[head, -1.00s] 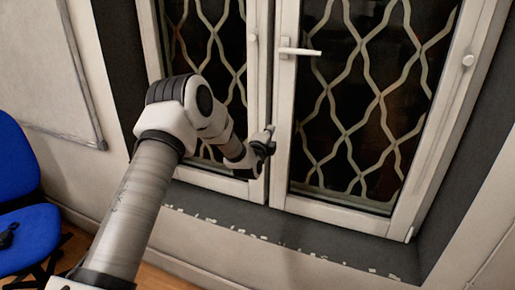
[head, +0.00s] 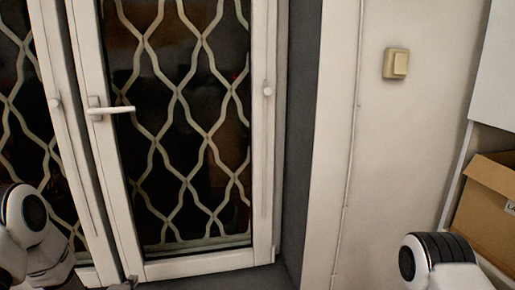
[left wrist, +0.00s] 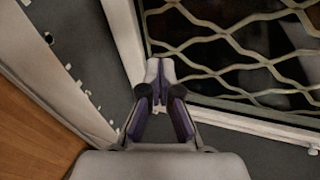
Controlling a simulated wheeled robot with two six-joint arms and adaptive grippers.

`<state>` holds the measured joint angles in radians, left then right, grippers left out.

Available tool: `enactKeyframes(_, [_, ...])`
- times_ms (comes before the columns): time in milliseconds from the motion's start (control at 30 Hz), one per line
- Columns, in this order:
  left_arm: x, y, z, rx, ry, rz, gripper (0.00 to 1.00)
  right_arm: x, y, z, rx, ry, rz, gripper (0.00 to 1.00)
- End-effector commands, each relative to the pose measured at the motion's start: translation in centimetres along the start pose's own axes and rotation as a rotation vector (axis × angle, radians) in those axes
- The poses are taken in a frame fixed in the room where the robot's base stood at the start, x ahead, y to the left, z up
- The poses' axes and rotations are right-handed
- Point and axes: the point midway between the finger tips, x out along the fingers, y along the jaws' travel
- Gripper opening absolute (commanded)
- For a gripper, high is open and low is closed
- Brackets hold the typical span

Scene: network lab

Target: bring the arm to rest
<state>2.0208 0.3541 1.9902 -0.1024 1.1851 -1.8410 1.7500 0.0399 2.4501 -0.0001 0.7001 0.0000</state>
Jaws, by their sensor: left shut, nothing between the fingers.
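My left arm comes in at the lower left of the head view, in front of the window. Its gripper (head: 124,284) shows only as a dark tip at the bottom edge. In the left wrist view my left gripper (left wrist: 160,68) is shut and empty, its fingers together in front of the white window frame (left wrist: 122,42). I cannot tell whether the fingertips touch the frame. Part of my right arm shows at the lower right of the head view; its gripper is out of the picture.
The window (head: 185,120) has a lattice behind the glass and a white handle (head: 110,110). A light switch (head: 396,64) is on the wall at right. A cardboard box (head: 488,200) stands at the right edge.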

Motion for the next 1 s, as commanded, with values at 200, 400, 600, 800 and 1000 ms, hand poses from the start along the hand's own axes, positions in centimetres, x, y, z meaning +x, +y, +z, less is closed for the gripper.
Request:
enactKeyframes(200, [-9.0, 16.6, -7.9, -0.244, 0.084, 0.485, 0.0, 0.0, 0.0, 0.0, 0.0, 0.0, 0.0, 0.4])
enactKeyframes(400, [-23.2, 27.1, -10.3, -0.72, -0.215, 0.978, 0.0, 0.0, 0.0, 0.0, 0.0, 0.0, 0.0, 0.4])
enactKeyframes(600, [-29.9, 28.8, -9.4, -1.214, -0.712, 1.084, 0.0, 0.0, 0.0, 0.0, 0.0, 0.0, 0.0, 0.4])
enactKeyframes(800, [-30.0, 28.9, -9.4, -1.354, -0.827, 1.049, 0.0, 0.0, 0.0, 0.0, 0.0, 0.0, 0.0, 0.4])
enactKeyframes(1000, [-29.9, 28.9, -9.4, -1.353, -0.823, 1.048, 0.0, 0.0, 0.0, 0.0, 0.0, 0.0, 0.0, 0.4])
